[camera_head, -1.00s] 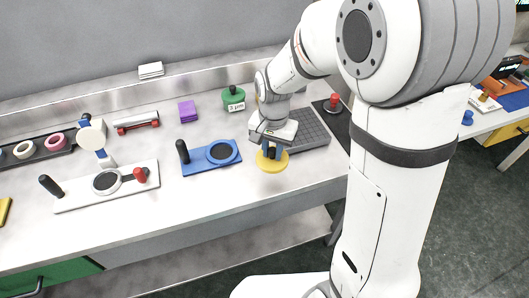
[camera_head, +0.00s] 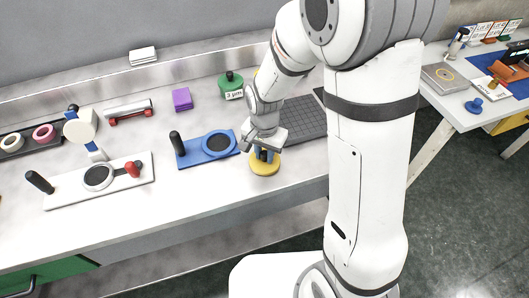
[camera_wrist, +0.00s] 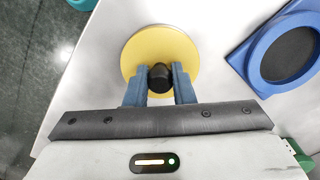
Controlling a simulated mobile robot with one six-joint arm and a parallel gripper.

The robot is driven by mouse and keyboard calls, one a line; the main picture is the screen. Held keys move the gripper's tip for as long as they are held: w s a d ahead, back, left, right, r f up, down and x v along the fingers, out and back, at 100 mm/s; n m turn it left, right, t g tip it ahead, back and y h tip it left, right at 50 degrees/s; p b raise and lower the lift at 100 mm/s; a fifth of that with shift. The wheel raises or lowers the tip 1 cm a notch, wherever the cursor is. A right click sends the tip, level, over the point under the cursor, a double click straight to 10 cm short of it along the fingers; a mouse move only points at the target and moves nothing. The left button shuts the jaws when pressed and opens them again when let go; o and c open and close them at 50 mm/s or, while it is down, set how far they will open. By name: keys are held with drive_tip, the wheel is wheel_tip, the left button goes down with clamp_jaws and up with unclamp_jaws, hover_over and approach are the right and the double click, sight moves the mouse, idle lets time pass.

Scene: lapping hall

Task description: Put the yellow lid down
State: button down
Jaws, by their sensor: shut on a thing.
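The yellow lid (camera_head: 265,168) is a flat round disc with a black knob. In the head view it is low over the front part of the bench, right of the blue fixture. I cannot tell whether it touches the bench. In the wrist view the lid (camera_wrist: 187,50) lies flat below the fingers, its black knob between them. My gripper (camera_head: 264,155) points down with its blue fingers shut on the knob. It also shows in the wrist view (camera_wrist: 160,84).
The blue fixture (camera_head: 190,158) with a dark round recess stands just left of the lid. A dark grid mat (camera_head: 305,117) lies behind and right. A white fixture (camera_head: 70,199) is farther left. Bare bench lies in front.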

sight(264, 153)
drive_tip(key=shift+f, duration=0.2)
drive_tip(key=c, duration=1.2)
unclamp_jaws()
drive_tip(key=shift+c, duration=0.2)
drive_tip(key=shift+r, duration=0.1)
wheel_tip(264, 153, up, 12)
drive_tip(key=s+d+r+n+t, duration=0.1)
drive_tip(key=s+d+r+n, duration=0.2)
drive_tip(key=s+d, duration=0.3)
drive_tip(key=s+d+r+n+t, duration=0.1)
drive_tip(key=s+d+r+n, duration=0.2)
drive_tip(key=s+d, duration=0.3)
drive_tip(key=shift+s+d+t+p, duration=0.2)
drive_tip(key=shift+s+t+p, duration=0.1)
drive_tip(key=shift+s, duration=0.2)
